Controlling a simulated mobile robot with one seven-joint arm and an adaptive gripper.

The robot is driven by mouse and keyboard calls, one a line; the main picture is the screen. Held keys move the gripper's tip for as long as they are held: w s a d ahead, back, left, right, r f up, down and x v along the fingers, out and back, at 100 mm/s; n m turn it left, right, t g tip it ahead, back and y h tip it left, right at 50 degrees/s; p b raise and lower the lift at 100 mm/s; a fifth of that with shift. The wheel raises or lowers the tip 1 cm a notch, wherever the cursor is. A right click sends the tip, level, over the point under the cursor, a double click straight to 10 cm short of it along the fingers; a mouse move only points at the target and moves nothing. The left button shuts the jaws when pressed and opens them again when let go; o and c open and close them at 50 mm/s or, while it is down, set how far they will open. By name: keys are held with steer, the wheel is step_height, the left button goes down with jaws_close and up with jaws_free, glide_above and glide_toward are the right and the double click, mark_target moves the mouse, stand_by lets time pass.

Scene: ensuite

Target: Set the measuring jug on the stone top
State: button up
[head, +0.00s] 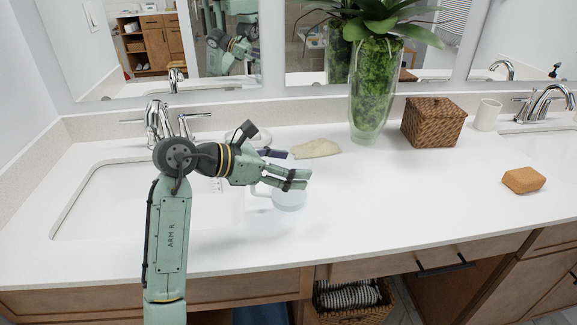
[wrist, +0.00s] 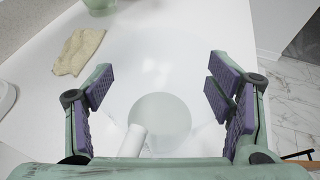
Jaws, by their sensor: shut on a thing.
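The measuring jug (head: 289,198) is pale and see-through, with its handle on the left, towards my wrist, in the head view. My gripper (head: 298,180) is shut around its upper part, with fingers on opposite sides. In the wrist view the jug's round base (wrist: 160,113) shows between the fingers (wrist: 162,92), whose purple pads stand wide apart. The jug looks upright over the white stone top (head: 400,205), right of the left basin. I cannot tell whether its base touches the top.
A beige cloth-like piece (head: 316,148) lies behind the jug, near a glass vase with a plant (head: 372,95). A wicker box (head: 433,122), white cup (head: 488,114) and orange-brown block (head: 523,180) stand to the right. The counter right of the jug is clear.

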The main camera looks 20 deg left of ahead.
steer(key=shift+f, duration=0.5)
steer(key=shift+f, duration=0.1)
steer(key=o, duration=1.7)
steer(key=shift+o, duration=0.2)
